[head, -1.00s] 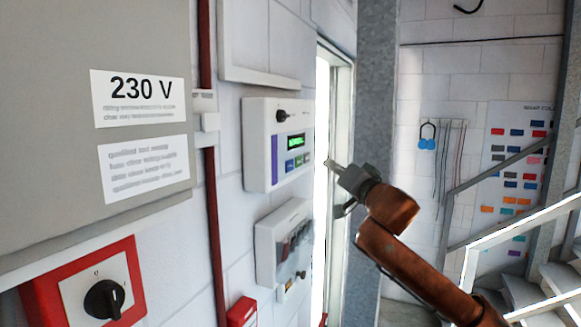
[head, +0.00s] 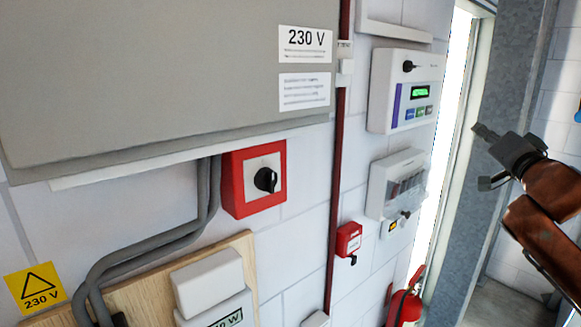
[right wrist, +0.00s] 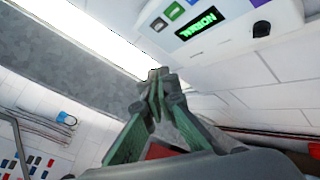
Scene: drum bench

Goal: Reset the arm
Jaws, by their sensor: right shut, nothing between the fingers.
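My right gripper (head: 480,158) is at the right of the head view, on its copper-coloured arm, in front of the bright doorway and grey steel post. Its fingers are together and hold nothing. It also shows in the right wrist view (right wrist: 155,78), its green fingers meeting at the tips. The white control panel (head: 405,90), with a lit green display and a black key switch, is on the wall to the left of the gripper. In the right wrist view the panel (right wrist: 225,45) reads "NORMAL"; the fingertips appear apart from it. My left gripper is not in view.
A large grey 230 V cabinet (head: 150,80) fills the upper left, with a red-framed rotary switch (head: 238,195) below. A clear-covered box (head: 397,185), small red box (head: 348,240) and fire extinguisher (head: 405,305) are along the wall. Floor shows at the lower right.

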